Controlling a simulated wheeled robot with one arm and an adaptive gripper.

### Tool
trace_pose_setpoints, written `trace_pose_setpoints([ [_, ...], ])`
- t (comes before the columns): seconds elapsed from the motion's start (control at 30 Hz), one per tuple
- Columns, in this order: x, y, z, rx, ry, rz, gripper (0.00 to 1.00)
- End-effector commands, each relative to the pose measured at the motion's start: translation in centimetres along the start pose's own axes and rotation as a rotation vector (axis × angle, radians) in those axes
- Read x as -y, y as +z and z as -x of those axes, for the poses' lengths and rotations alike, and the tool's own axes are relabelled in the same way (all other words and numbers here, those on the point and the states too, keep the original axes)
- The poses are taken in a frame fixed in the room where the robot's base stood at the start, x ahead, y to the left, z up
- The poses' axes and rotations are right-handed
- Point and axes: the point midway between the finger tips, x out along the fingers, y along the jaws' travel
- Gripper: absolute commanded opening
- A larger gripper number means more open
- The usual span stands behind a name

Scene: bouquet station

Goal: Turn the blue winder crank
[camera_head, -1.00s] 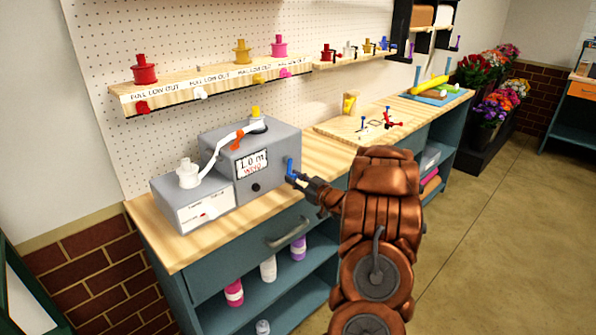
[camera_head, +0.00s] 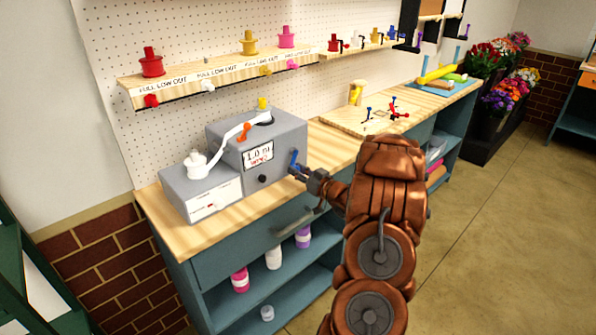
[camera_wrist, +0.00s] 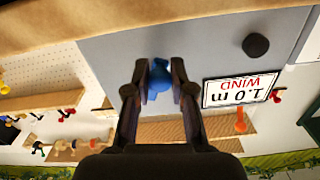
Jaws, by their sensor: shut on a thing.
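The grey winder box (camera_head: 228,142) stands on the wooden bench, with a white display reading "1.0 m" and "WIND" in red on its front. Its blue crank (camera_head: 293,160) is at the right end of that front. My gripper (camera_head: 301,175) reaches the crank from the right. In the wrist view my gripper (camera_wrist: 160,78) has its two dark fingers on either side of the blue crank (camera_wrist: 159,80), shut on it. The fingers hide part of the crank. The display (camera_wrist: 240,89) appears upside down in the wrist view, beside the fingers.
A lower grey box with a white spool (camera_head: 196,165) adjoins the winder on the left. A shelf with coloured spools (camera_head: 190,78) hangs above. A drawer handle (camera_head: 298,219) sticks out below the bench. The floor (camera_head: 480,220) to the right is clear.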

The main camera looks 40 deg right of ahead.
Motion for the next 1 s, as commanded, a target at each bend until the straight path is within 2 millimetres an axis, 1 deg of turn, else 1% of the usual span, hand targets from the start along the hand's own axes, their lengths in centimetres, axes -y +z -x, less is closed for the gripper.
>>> trace_pose_setpoints([
  [0.03,0.1,0.1,0.0,0.002,-0.002,0.0,0.0],
  [0.07,0.1,0.1,0.0,0.002,-0.002,0.0,0.24],
  [0.3,0.0,0.1,0.0,0.001,-0.001,0.001,0.49],
  [0.67,0.0,0.0,0.3,0.001,0.0,0.001,0.49],
  [0.83,-0.1,0.0,1.9,0.002,0.002,0.003,0.49],
  [1.0,-0.1,-0.1,4.7,0.001,0.003,0.002,0.49],
])
